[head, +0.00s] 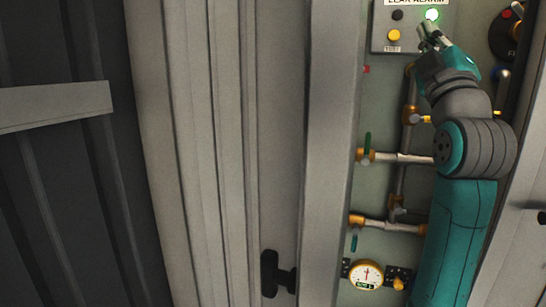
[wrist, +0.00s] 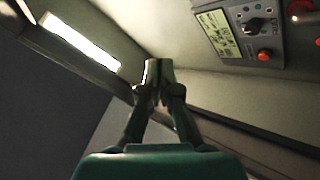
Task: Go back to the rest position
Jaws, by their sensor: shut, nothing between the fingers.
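My gripper (head: 427,31) is raised at the top right of the head view, in front of the leak alarm box (head: 383,43). Its fingers are together and empty. In the wrist view my gripper (wrist: 158,68) points up the middle of the picture with nothing between the fingers.
Pipes (head: 400,158) with a green-handled valve (head: 367,146) and a round gauge (head: 366,274) line the panel left of my arm. A grey post (head: 332,150) borders it. A control panel (wrist: 245,32) and lit strip (wrist: 80,42) show in the wrist view.

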